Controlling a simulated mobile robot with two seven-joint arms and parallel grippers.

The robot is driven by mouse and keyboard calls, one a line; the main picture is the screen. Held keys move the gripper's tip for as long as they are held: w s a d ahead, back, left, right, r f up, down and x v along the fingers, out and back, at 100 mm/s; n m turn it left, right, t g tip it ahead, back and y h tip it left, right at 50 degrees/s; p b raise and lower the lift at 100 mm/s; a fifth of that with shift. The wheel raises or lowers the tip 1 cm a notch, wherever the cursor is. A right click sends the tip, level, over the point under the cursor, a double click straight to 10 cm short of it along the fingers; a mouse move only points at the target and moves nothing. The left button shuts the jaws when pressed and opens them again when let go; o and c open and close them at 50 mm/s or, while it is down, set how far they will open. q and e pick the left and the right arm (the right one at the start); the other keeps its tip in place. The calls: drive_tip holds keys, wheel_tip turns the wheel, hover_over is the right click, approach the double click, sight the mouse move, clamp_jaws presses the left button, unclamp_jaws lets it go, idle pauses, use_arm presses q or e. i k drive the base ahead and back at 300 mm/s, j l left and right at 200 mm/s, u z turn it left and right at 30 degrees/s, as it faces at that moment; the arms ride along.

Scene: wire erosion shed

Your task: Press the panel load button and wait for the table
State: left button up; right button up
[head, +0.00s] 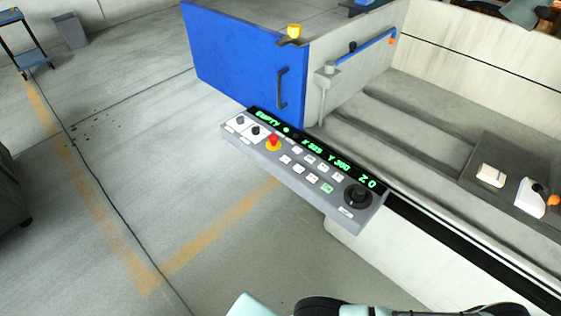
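The grey control panel (312,200) juts out from the front of the machine in the middle of the head view. Its dark display (315,147) shows green text that reads EMPTY, then X, Y and Z values. The labels are too small to tell which is the load button. The machine table (460,180) lies in the tank at right. Neither gripper is in view; pale arm parts show along the bottom edge.
A blue door (235,55) with a dark handle stands open behind the panel. White and orange fittings (530,199) sit on the dark block at right. A grey bin (71,31) and a blue-topped cart (22,38) stand far left. The floor left of the panel is clear.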

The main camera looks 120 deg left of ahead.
sight(286, 160)
drive_tip(key=u, duration=3.95)
